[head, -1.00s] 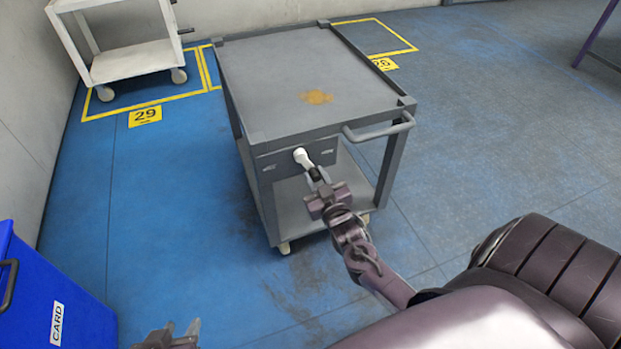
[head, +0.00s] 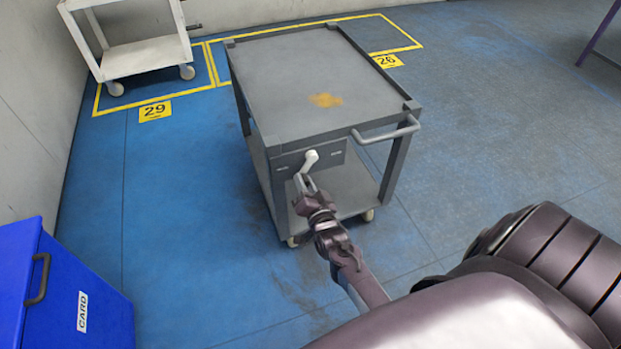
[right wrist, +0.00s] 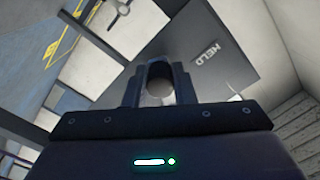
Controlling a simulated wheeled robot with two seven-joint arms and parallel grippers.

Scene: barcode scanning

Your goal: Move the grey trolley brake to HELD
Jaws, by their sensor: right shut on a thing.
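The grey trolley (head: 300,85) stands in the middle of the head view. Its front panel (head: 325,160) carries a pale brake lever (head: 308,162), which slants down and to the left. My right gripper (head: 302,186) is shut on the lower end of this lever. In the right wrist view the lever's rounded end (right wrist: 159,84) sits between the two fingers, and a HELD label (right wrist: 211,54) shows on the panel to the right. The small labels on the panel are too small to read in the head view. My left gripper is out of view.
A blue CARD bin (head: 60,290) stands at the lower left. A white trolley (head: 140,57) stands at the back left by the wall. The grey trolley's handle (head: 388,133) sticks out at its front right. Blue floor is clear left of the grey trolley.

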